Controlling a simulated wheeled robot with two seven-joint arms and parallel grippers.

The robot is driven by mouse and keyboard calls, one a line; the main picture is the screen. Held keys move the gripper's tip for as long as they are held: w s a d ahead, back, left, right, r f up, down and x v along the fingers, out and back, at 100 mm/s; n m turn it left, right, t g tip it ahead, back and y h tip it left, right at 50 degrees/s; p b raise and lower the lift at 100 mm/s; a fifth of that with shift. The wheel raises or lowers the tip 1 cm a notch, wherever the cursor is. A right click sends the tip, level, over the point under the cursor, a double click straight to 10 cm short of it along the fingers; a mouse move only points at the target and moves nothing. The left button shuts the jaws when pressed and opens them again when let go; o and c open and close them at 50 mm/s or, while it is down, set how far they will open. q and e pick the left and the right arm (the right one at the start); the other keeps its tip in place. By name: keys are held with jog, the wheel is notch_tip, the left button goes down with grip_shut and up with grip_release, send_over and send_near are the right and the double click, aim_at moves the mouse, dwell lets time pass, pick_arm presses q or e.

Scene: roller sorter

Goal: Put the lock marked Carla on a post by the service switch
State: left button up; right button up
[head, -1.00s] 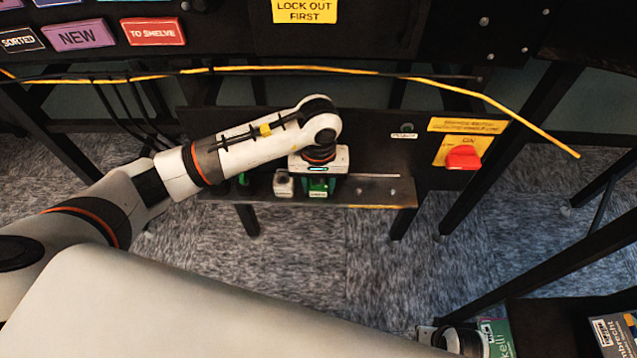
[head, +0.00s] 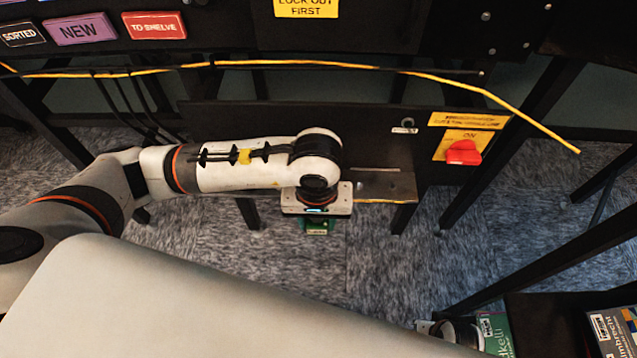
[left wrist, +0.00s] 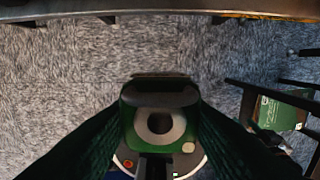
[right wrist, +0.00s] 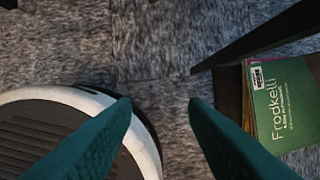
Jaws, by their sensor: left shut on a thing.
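My left gripper (head: 317,207) is shut on a green lock (head: 318,227). It holds the lock in front of the narrow shelf (head: 385,188), above the carpet. In the left wrist view the green lock (left wrist: 127,145) sits between the fingers; its light label in the head view is too small to read. The service switch (head: 463,152) is a red knob on a yellow plate, right of the gripper. A small metal fitting with a pale tag (head: 404,126) is on the dark panel left of the switch. My right gripper (right wrist: 160,108) is open and empty.
A yellow cable (head: 480,92) runs across above the panel. Dark frame legs (head: 500,145) stand to the right. Books (head: 612,330) lie at the lower right; a green book also shows in the right wrist view (right wrist: 285,100). My left arm hides most of the shelf.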

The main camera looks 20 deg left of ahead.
pick_arm(q)
jog(key=s+d+r+p, duration=0.1)
jog(key=s+r+p, duration=0.1)
jog(key=s+r, duration=0.2)
jog(key=shift+s+d+r, duration=0.25)
jog(key=shift+s+d, duration=0.15)
jog(key=shift+s, duration=0.75)
pick_arm(e)
jog(key=s+f, duration=0.3)
jog(key=f, duration=0.3)
jog(key=shift+d, duration=0.2)
